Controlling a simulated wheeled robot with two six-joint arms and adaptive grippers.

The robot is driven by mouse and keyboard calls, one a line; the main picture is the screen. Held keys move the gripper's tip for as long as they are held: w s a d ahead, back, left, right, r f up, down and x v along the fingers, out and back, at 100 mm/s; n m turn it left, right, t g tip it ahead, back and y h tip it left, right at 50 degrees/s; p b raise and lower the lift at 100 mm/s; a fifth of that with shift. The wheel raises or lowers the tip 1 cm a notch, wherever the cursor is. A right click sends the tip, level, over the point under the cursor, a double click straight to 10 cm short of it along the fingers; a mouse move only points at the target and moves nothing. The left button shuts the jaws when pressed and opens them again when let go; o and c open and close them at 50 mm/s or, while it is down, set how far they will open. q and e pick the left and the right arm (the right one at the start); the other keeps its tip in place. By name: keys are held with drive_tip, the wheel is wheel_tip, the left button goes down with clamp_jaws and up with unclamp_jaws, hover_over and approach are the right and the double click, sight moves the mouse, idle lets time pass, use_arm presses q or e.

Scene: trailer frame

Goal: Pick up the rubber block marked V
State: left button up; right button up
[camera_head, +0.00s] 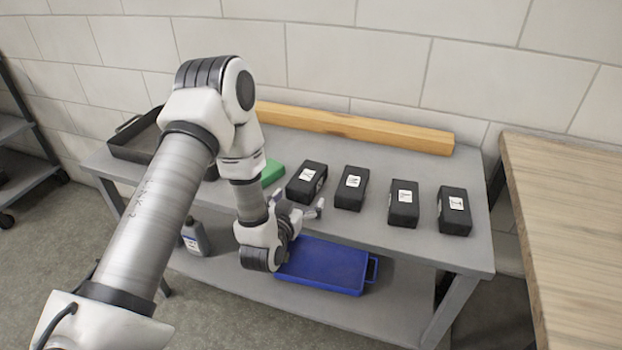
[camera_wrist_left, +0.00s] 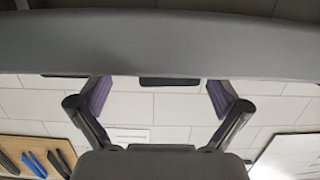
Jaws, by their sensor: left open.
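Several black rubber blocks stand in a row on a grey table, each with a white label on top. From left to right are the first block (camera_head: 306,184), the second (camera_head: 350,190), the third (camera_head: 403,206) and the last (camera_head: 454,213). The label letters are too small to read surely, so I cannot tell which is marked V. My left gripper (camera_head: 304,213) is at the table's front edge, in front of the two left blocks, holding nothing. Its open fingers also show in the left wrist view (camera_wrist_left: 157,97). My right gripper is out of view.
A wooden beam (camera_head: 350,128) lies along the table's back. A green object (camera_head: 272,172) is partly hidden by my left arm; a dark tray (camera_head: 135,140) is at far left. A blue tray (camera_head: 325,266) and a grey bottle (camera_head: 195,238) are on the lower shelf. A wooden table (camera_head: 565,220) stands right.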

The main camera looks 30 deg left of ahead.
sight(304, 186)
use_arm(q)
drive_tip(key=shift+w+a, duration=0.15)
drive_tip(key=shift+w, duration=0.3)
drive_tip(key=x, duration=0.3)
drive_tip(key=p+x, duration=0.1)
drive_tip(key=x, duration=0.1)
drive_tip(key=shift+a, duration=0.35)
drive_tip(key=shift+s+r, duration=0.1)
drive_tip(key=c, duration=1.6)
